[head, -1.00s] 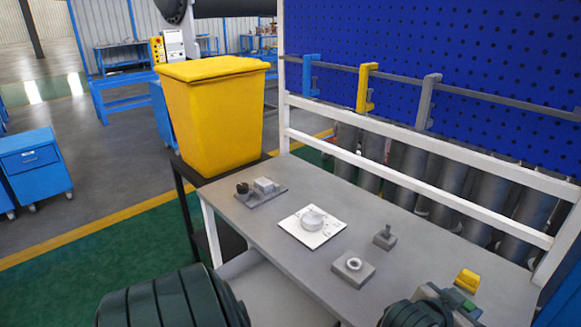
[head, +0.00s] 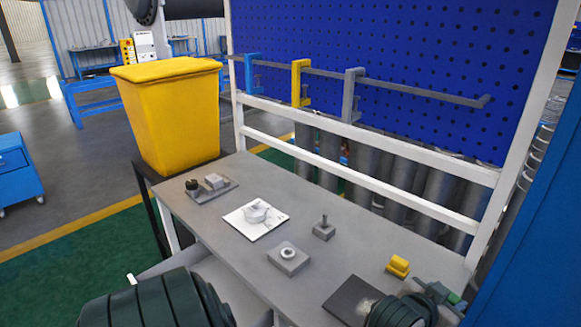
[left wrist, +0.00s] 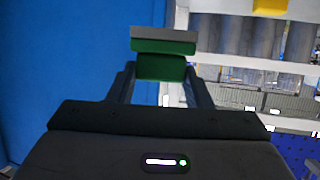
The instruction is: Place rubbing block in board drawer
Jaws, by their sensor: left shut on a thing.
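The rubbing block looks like a green block with a grey face (left wrist: 163,58), held between my left gripper's fingers in the left wrist view. In the head view my left gripper (head: 440,292) is at the lower right, shut on the block, whose green part (head: 455,298) shows small beside the wrist. It is near the table's right end, close to the blue surface on the right. I cannot make out a board drawer in either view. My right gripper is not in view.
The grey table (head: 225,222) carries a white plate (head: 270,229) with a round part, grey blocks, a yellow block (head: 398,266) and a dark flat plate (head: 350,297). A white-framed rail stands behind it. A blue panel (head: 535,210) is at right, a yellow bin (head: 168,120) at left.

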